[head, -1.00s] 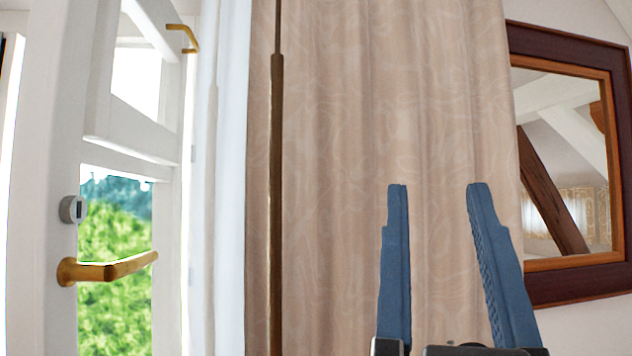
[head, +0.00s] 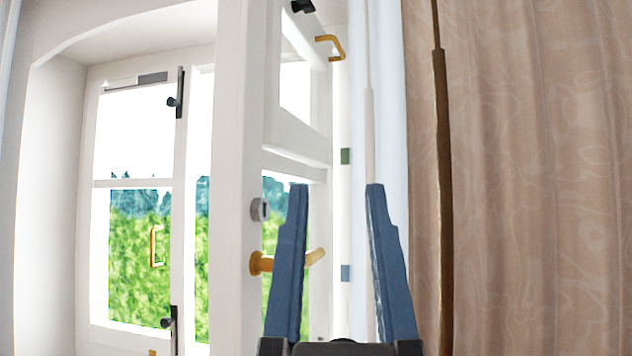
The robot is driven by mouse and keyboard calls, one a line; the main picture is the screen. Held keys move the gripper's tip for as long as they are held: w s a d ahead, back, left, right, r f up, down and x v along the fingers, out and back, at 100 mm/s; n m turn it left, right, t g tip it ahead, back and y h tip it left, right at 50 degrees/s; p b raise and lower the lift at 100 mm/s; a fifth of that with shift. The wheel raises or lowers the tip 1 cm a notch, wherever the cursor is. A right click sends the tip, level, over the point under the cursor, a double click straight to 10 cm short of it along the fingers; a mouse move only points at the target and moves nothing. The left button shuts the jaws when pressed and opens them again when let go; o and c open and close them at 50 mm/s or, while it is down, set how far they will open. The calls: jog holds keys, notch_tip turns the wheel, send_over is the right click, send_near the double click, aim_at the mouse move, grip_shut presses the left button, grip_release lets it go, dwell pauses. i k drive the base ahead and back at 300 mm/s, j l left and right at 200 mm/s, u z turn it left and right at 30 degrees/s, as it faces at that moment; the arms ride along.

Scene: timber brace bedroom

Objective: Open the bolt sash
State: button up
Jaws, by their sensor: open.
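A closed white window sash (head: 100,255) with black bolts at its upper right (head: 175,100) and lower right (head: 169,319) is at the left; I take it for the bolt sash. A brass pull handle (head: 155,246) is on its right side. Nearer, another white sash (head: 235,180) stands swung open, with a brass lever handle (head: 258,263) and a grey round lock (head: 259,210). My gripper (head: 336,190) is open and empty, pointing up. Its left finger overlaps the lever handle in the picture and hides part of it; I cannot tell whether they touch.
A beige curtain (head: 540,180) on the right hangs by a dark brown vertical rod (head: 442,190). A white curtain (head: 392,110) hangs beside it. A brass handle (head: 331,45) is high on the open sash. The window recess wall (head: 50,180) is at the left.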

aim_at(149, 341)
jog(key=u, duration=0.15)
jog(key=i+j+z, duration=0.15)
jog(key=j+z, duration=0.2)
jog(key=j, duration=0.6)
jog(key=j+z, duration=0.3)
jog(key=j, duration=0.7)
jog(key=i+j+z, duration=0.3)
jog(key=j, duration=0.3)
jog(key=i+j+z, duration=0.15)
jog(key=j, duration=0.2)
jog(key=i+j+z, duration=0.15)
jog(key=j, duration=0.2)
jog(key=i+j+z, duration=0.15)
jog(key=j, duration=0.2)
jog(key=j+z, duration=0.15)
jog(key=j, duration=0.2)
jog(key=i, duration=0.05)
